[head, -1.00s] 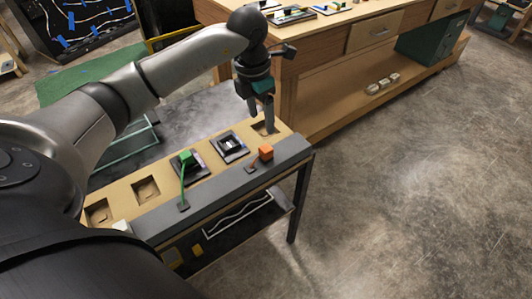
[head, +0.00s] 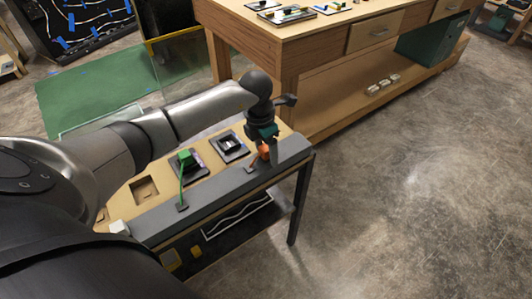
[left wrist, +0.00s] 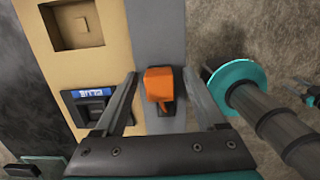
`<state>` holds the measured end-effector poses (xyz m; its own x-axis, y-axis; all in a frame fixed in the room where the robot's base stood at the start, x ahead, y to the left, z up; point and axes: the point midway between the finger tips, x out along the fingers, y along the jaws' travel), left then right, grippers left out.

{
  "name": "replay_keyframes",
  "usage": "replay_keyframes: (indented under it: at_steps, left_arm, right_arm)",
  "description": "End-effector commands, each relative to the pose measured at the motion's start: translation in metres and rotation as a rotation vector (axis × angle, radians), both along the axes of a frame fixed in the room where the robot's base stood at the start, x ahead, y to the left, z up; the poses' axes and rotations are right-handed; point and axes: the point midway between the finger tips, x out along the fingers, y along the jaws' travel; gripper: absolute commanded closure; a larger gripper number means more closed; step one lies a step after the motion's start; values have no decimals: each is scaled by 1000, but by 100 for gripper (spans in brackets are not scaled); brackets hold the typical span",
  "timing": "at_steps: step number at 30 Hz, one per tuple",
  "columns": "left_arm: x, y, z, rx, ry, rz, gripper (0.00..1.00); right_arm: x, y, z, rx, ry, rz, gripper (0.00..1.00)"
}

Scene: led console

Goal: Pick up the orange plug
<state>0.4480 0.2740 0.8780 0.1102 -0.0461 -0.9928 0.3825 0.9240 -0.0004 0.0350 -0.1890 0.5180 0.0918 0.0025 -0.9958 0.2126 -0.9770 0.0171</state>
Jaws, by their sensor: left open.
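The orange plug (head: 264,152) sits on the grey strip along the console's front edge, towards its right end. In the head view my left gripper partly hides it. In the left wrist view the orange plug (left wrist: 159,84) shows between the two fingers, with visible space on both sides. My left gripper (head: 264,143) is open and stands over the plug; in the wrist view its fingers (left wrist: 162,76) straddle the plug.
A green plug (head: 185,156) with a green cable stands in a socket left of the orange one. A black socket module (head: 229,145) lies near the gripper. An empty square recess (head: 144,189) is further left. A wooden workbench (head: 262,47) stands behind.

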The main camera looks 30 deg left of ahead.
Motion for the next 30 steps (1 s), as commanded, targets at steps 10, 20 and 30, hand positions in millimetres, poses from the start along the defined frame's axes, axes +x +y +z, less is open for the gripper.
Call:
replay_keyframes:
  at_steps: [10, 20, 30]
  left_arm:
    - [0, 0, 1, 1, -1, 0, 47]
    - [0, 0, 1, 1, -1, 0, 84]
    - [1, 0, 1, 0, -2, 0, 100]
  right_arm:
    - [0, 0, 0, 1, 0, 0, 50]
    - [0, 1, 0, 1, 0, 1, 50]
    - [-1, 1, 0, 1, 0, 1, 50]
